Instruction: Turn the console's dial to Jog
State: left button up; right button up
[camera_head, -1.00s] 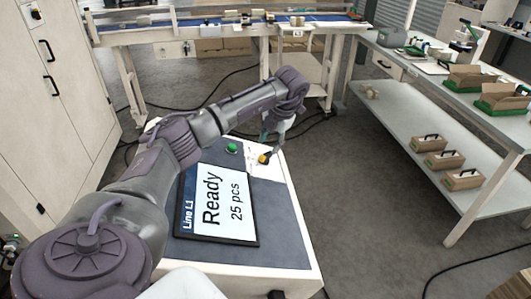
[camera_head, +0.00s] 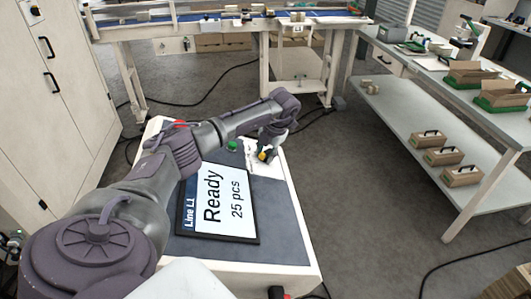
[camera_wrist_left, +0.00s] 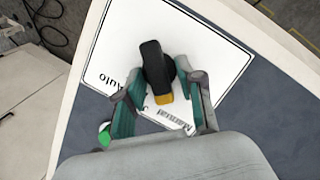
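The console's dial (camera_wrist_left: 155,68) is a black knob with a yellow end on a white label plate (camera_wrist_left: 205,45). In the left wrist view its yellow end points down toward the word "Manual"; "Auto" is printed to the left, and I cannot see the word Jog. In the head view the dial (camera_head: 262,156) sits at the console's far right corner. My left gripper (camera_wrist_left: 162,92) is open, with its green-padded fingers on either side of the dial; I cannot tell if they touch it. My right gripper is not in view.
The console's screen (camera_head: 222,203) reads "Line L1 Ready 25 pcs". A green button (camera_head: 232,146) is beside the label plate. A shelved bench (camera_head: 430,130) with boxes stands to the right.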

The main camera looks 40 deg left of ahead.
pick_arm(q)
jog(key=shift+m, duration=0.3)
jog(key=m+h+b, duration=0.1)
jog(key=m, duration=0.2)
jog(key=shift+a, duration=0.2)
jog(key=m+b, duration=0.1)
jog(key=m, duration=0.1)
jog(key=m+h+b, duration=0.1)
jog(key=m, duration=0.1)
jog(key=shift+w+a+r+m+g+h, duration=0.1)
jog(key=shift+w+a+m+g+h, duration=0.05)
jog(key=shift+m+g+h, duration=0.15)
dwell(0.4)
jog(key=o, duration=0.7)
jog(key=shift+o, duration=0.3)
